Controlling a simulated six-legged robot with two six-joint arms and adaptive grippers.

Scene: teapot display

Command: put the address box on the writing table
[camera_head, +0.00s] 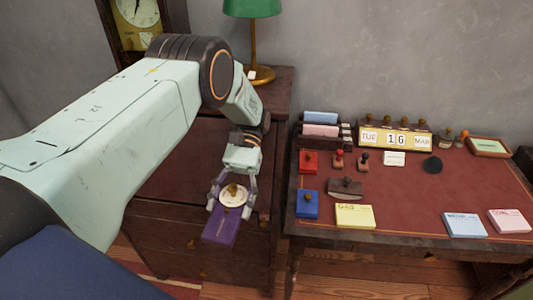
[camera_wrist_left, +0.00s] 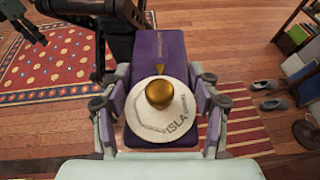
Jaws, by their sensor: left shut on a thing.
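The purple box (camera_head: 219,231), which I take for the address box, carries a round white disc with a brass knob. The left wrist view shows the box (camera_wrist_left: 158,58) with "ISLA" lettered on the disc. My left gripper (camera_head: 230,206) is shut on it, with a finger on either side of the disc. The box hangs in front of the dark cabinet, left of the writing table (camera_head: 400,190), whose red top is at the right. The box's underside is hidden. My right gripper is not seen.
Near the table's left edge stand a red box (camera_head: 309,162) and a blue box (camera_head: 307,204). A rocker blotter (camera_head: 345,188), a yellow card stack (camera_head: 355,216) and a calendar (camera_head: 396,138) also stand there. The table's middle right is bare. A green lamp (camera_head: 252,40) stands on the cabinet.

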